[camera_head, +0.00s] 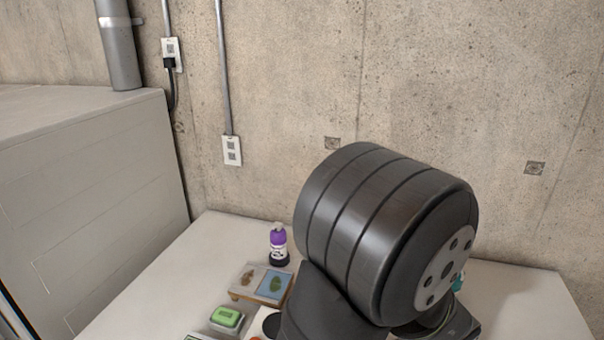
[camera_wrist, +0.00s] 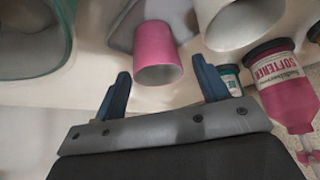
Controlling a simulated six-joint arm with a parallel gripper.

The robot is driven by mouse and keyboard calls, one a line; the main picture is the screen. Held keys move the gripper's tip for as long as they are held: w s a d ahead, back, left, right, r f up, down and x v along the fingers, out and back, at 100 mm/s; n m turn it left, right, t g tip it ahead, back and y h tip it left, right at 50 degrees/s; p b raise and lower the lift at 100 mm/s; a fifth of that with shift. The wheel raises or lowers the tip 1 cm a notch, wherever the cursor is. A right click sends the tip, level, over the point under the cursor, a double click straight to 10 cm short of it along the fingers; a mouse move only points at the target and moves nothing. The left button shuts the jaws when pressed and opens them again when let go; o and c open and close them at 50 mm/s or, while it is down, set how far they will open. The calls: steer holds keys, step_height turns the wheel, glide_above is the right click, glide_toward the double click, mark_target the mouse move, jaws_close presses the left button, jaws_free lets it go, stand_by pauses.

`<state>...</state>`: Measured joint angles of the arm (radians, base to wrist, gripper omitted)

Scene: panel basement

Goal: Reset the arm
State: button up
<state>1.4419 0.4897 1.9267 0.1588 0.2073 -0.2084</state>
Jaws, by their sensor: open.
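My gripper (camera_wrist: 163,88) shows in the wrist view with its two dark blue fingers spread apart. It is open, and nothing is between the fingertips. A pink cup-like thing (camera_wrist: 158,62) is beyond the fingertips, apart from them as far as I can tell. In the head view my dark arm (camera_head: 385,235) fills the middle right and hides much of the table (camera_head: 160,285); my gripper does not show there.
In the head view, a purple bottle (camera_head: 278,245), a tray with two patches (camera_head: 262,283) and a green-topped container (camera_head: 227,319) stand left of my arm. In the wrist view, a red softener bottle (camera_wrist: 283,85) and pale round vessels (camera_wrist: 240,22) are close by. A concrete wall (camera_head: 430,90) stands behind.

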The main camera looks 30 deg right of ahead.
step_height(320, 180, up, 3)
steer(key=shift+r, duration=0.1)
steer(key=s+a+r, duration=0.4)
steer(key=s+r, duration=0.3)
steer(key=s, duration=0.4)
steer(key=w+d+f, duration=0.1)
steer(key=w, duration=0.6)
steer(key=w+d+f, duration=0.1)
steer(key=w+d, duration=0.1)
steer(key=w, duration=0.6)
steer(key=shift+w+d+f, duration=0.2)
steer(key=shift+w+f, duration=0.1)
steer(key=shift+f, duration=0.05)
steer(key=shift+s, duration=0.1)
steer(key=s+a+r, duration=0.1)
steer(key=s, duration=0.6)
steer(key=s+a+r, duration=0.1)
steer(key=s+a, duration=0.1)
steer(key=s, duration=0.6)
steer(key=shift+a, duration=0.25)
